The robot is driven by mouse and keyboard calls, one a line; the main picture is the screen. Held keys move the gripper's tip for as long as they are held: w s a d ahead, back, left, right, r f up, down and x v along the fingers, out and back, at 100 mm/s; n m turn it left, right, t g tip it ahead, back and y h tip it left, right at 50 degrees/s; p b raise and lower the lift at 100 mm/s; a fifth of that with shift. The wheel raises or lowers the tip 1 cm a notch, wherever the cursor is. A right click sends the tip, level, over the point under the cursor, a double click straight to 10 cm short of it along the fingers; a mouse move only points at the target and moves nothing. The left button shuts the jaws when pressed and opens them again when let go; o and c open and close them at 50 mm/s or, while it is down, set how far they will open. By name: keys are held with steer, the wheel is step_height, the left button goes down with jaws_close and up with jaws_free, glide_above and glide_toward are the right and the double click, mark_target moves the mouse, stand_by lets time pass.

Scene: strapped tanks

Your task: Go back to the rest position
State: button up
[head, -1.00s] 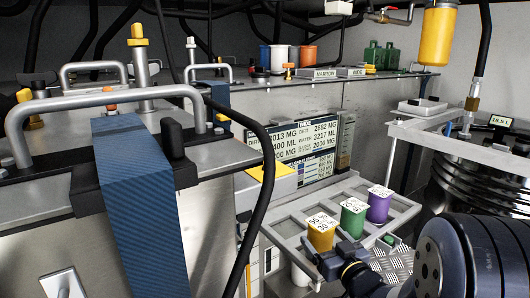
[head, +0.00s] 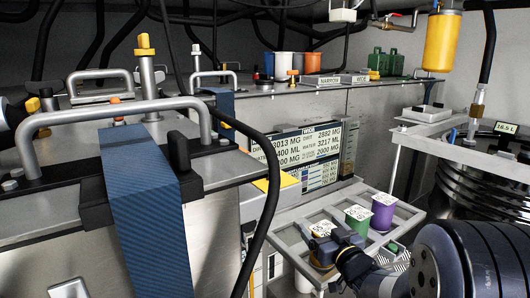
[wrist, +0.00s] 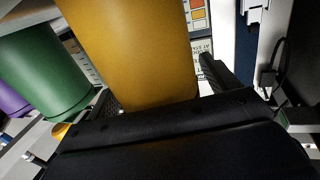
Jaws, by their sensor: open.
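A yellow canister (head: 321,229) with a white labelled top stands in the grey tray rack (head: 291,234), partly hidden by my gripper. My gripper (head: 328,243) is open at this canister in the head view. In the wrist view, the yellow canister (wrist: 135,50) fills the upper middle, just beyond the black gripper body. A dark finger (wrist: 215,73) shows on its right side; the other finger is mostly hidden. I cannot tell whether the fingers touch it. A green canister (head: 357,220) and a purple canister (head: 383,212) stand behind it in a row.
A black hose (head: 271,185) hangs left of the rack. A metal tank with a blue strap (head: 143,220) and handle (head: 115,106) fills the left. A ribbed metal cylinder (head: 463,185) stands at right. A yellow cylinder (head: 443,42) hangs above. A labelled panel (head: 308,147) is behind the rack.

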steer(key=shift+f, duration=0.45)
step_height(320, 180, down, 3)
steer(key=shift+r+b, duration=0.1)
steer(key=shift+b, duration=0.65)
steer(key=p+v, duration=0.2)
steer(key=v, duration=1)
steer(key=b+x, duration=0.2)
steer(key=x, duration=1)
steer(key=shift+w+a, duration=0.1)
step_height(320, 180, up, 11)
steer(key=p, duration=0.4)
steer(key=shift+p, duration=0.35)
steer(key=r+p, duration=0.1)
steer(key=p, duration=0.2)
steer(key=r+p, duration=0.2)
steer(key=p, duration=0.2)
steer(key=shift+s, duration=0.2)
steer(key=s+r+p, duration=0.3)
steer(key=r+p, duration=1)
steer(key=p, duration=1.2)
steer(key=shift+s+d+p, duration=0.25)
steer(key=shift+d+p, duration=0.05)
